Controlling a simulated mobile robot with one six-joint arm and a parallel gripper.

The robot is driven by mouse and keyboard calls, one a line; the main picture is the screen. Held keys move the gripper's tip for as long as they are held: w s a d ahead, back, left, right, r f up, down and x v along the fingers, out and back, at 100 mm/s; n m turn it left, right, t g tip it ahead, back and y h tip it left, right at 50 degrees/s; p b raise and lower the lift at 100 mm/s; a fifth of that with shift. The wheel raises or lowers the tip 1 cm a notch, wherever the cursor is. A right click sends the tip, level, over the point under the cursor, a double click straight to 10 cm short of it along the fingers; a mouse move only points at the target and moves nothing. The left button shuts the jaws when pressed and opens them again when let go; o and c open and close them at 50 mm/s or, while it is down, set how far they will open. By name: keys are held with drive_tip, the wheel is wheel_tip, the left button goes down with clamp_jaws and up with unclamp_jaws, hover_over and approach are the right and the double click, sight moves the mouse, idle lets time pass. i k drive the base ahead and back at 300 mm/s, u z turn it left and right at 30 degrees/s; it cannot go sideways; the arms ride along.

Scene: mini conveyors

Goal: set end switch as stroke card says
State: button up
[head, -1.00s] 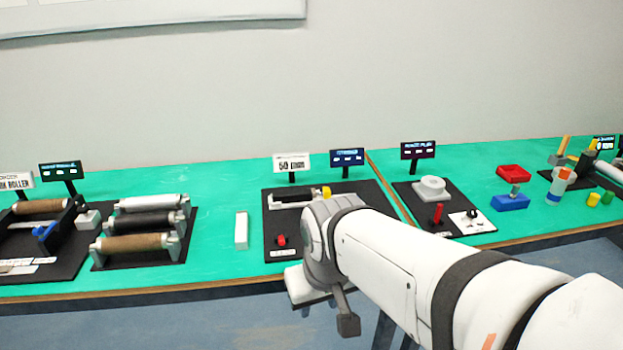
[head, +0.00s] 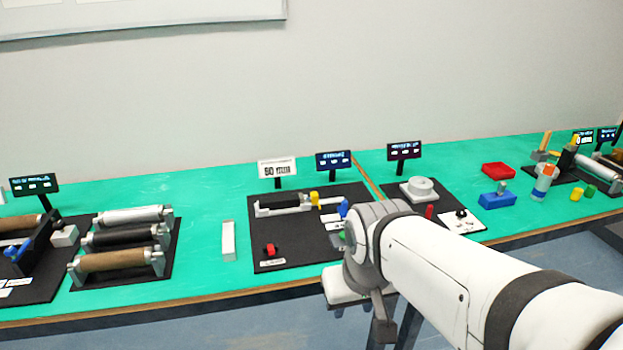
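The stroke card (head: 277,168) is a white sign behind the middle station; it seems to read 50 mm, but the first digit is blurred. The station's black base plate (head: 300,250) carries a grey-and-black slide unit (head: 283,205) with a yellow block (head: 314,200) at its right end. A blue part (head: 342,208) stands to the right, and a green part (head: 342,236) is partly hidden by my arm. A red button (head: 269,250) sits at the front left. I cannot tell which part is the end switch. My gripper's fingers do not show; my wrist is at the plate's front right.
A white block (head: 228,241) lies left of the plate. A roller rack (head: 122,243) stands further left. To the right are a plate with a round white dial (head: 419,189), a red tray (head: 498,170) and a blue block (head: 497,200). Green table (head: 200,190) shows bare between stations.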

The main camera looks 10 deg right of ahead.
sight(341, 210)
drive_tip(key=u, duration=0.05)
drive_tip(key=i, duration=1)
drive_tip(key=z, duration=0.05)
